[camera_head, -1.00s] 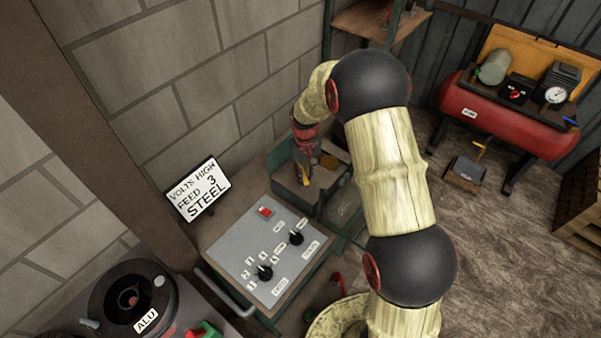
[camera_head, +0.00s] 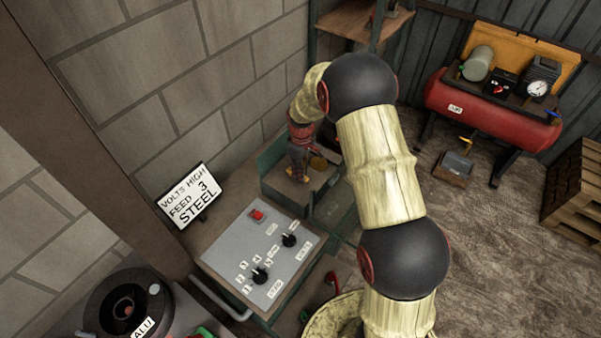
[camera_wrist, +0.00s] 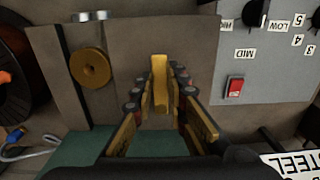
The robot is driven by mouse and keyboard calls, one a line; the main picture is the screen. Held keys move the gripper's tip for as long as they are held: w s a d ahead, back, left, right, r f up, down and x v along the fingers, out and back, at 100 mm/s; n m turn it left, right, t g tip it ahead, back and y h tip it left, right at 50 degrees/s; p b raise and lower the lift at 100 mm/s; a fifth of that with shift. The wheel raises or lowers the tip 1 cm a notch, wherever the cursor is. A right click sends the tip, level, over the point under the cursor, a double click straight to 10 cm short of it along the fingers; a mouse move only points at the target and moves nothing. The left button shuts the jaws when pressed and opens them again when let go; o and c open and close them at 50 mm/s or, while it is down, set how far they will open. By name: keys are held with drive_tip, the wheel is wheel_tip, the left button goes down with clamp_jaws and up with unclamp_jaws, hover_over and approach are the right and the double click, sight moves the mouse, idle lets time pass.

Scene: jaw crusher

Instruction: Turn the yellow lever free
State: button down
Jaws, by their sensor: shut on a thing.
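The yellow lever (camera_wrist: 160,72) stands between my fingertips in the wrist view, over the brownish-grey top of a green-sided machine box (camera_wrist: 120,45). My gripper (camera_wrist: 161,98) is shut on it, with one finger on each side. In the head view my gripper (camera_head: 298,172) points down at the top of the same box, beside the wall. The lever is too small and too covered by my gripper to make out clearly there. The lever's base is partly hidden by my fingers.
A round brass knob (camera_wrist: 91,68) sits on the box beside the lever. A grey control panel (camera_head: 258,252) with black knobs and a red button is in front of the box. A white sign (camera_head: 190,196) stands left of it. A red compressor (camera_head: 490,115) is at the right.

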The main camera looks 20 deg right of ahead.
drive_tip(key=shift+w, duration=0.15)
drive_tip(key=c, duration=1.8)
unclamp_jaws()
drive_tip(key=shift+o, duration=0.2)
drive_tip(key=shift+r, duration=0.1)
wheel_tip(320, 180, up, 12)
